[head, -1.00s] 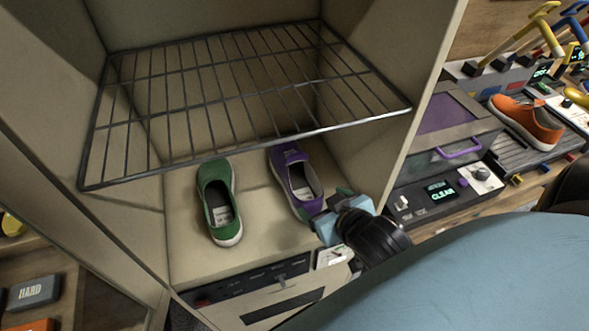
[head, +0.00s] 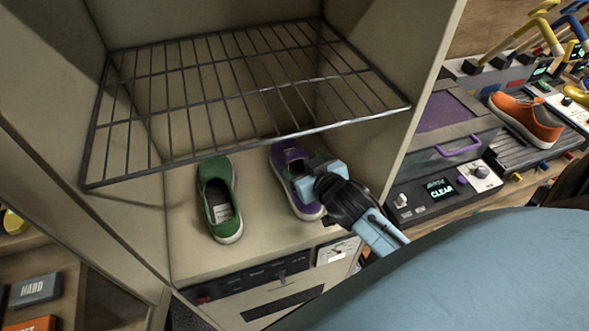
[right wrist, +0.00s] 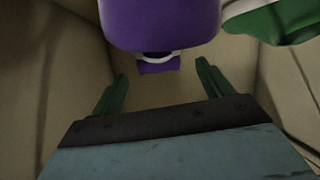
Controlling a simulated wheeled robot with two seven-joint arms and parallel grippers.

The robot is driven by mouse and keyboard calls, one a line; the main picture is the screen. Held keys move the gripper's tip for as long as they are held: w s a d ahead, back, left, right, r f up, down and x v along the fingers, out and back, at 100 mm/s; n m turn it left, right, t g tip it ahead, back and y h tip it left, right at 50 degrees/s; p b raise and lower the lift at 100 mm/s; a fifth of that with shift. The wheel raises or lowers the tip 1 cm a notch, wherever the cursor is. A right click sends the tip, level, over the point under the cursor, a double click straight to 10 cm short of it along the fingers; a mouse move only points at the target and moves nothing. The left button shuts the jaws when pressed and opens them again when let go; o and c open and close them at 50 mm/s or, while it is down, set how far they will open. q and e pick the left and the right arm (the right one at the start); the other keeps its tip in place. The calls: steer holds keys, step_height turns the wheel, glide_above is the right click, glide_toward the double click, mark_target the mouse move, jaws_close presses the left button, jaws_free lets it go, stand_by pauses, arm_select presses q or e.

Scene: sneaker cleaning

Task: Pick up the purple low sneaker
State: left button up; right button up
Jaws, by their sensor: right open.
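The purple low sneaker (head: 284,156) stands on the floor of the beige cabinet, below the wire rack, with its toe toward the back. My right gripper (head: 308,168) is over its right side and hides part of its middle. In the right wrist view the purple sneaker (right wrist: 160,22) fills the top middle, beyond the fingertips. The right gripper's two dark green fingers (right wrist: 160,78) are spread, with nothing held between them. I cannot tell whether a finger touches the shoe. My left gripper is not in view.
A green sneaker (head: 217,172) stands left of the purple one. The wire rack (head: 240,90) hangs above both shoes. The cabinet's right wall (head: 375,150) is close to my right arm. An orange sneaker (head: 528,122) is on a machine at the right.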

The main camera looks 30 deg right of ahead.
mark_target(298, 159)
steer(key=x, duration=0.3)
steer(key=shift+w+f, duration=0.15)
steer(key=shift+w, duration=0.1)
steer(key=c, duration=1.6)
